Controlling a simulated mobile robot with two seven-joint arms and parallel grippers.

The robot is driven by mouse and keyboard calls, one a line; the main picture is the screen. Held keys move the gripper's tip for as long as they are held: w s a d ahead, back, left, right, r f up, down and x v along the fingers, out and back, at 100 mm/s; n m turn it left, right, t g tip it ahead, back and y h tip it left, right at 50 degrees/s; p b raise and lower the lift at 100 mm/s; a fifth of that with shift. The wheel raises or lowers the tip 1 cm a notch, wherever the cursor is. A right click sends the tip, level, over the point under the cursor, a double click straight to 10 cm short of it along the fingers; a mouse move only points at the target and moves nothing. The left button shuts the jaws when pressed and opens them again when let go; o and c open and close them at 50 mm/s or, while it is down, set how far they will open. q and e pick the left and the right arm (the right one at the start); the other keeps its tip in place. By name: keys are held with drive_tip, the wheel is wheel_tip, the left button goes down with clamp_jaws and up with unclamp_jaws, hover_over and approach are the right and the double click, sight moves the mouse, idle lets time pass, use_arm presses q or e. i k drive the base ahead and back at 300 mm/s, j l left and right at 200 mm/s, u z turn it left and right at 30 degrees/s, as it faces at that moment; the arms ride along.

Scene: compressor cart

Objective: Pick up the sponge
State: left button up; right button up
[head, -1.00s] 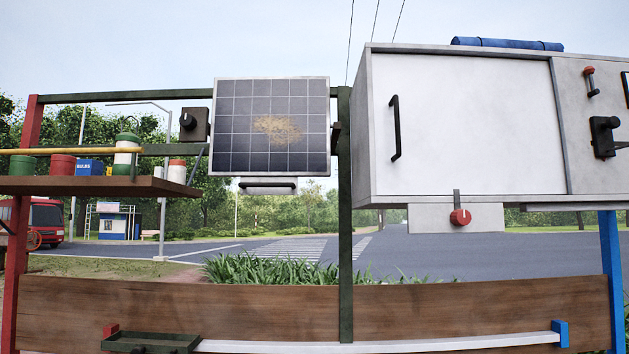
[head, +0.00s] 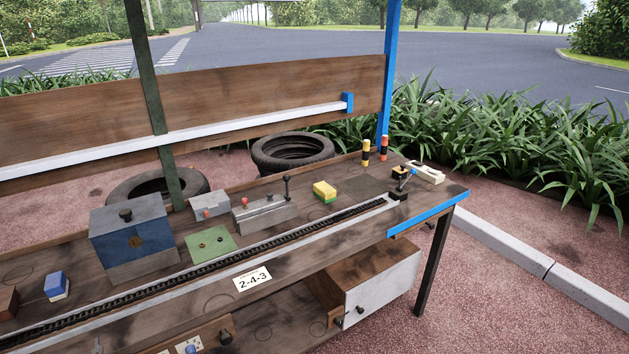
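A small yellow block with a green bottom layer, which looks like the sponge (head: 324,190), lies on the dark wooden workbench (head: 225,290). It sits right of the grey lever box and behind the black chain track. Nothing covers it. Neither of my grippers shows in the head view.
Near the sponge are a grey lever box (head: 264,213), a black chain track (head: 240,255), two striped cylinders (head: 366,152) and a small clamp-like device (head: 401,180). Further left are a green plate (head: 211,243), a blue-grey box (head: 133,240) and a blue-and-white block (head: 56,286).

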sight(324, 191)
drive_tip(key=i+l, duration=0.25)
drive_tip(key=l, duration=0.15)
drive_tip(key=i+l+u, duration=0.1)
drive_tip(key=i+l, duration=0.4)
drive_tip(key=l, duration=0.3)
drive_tip(key=i+l, duration=0.2)
drive_tip(key=l, duration=0.2)
drive_tip(key=j+u, duration=0.05)
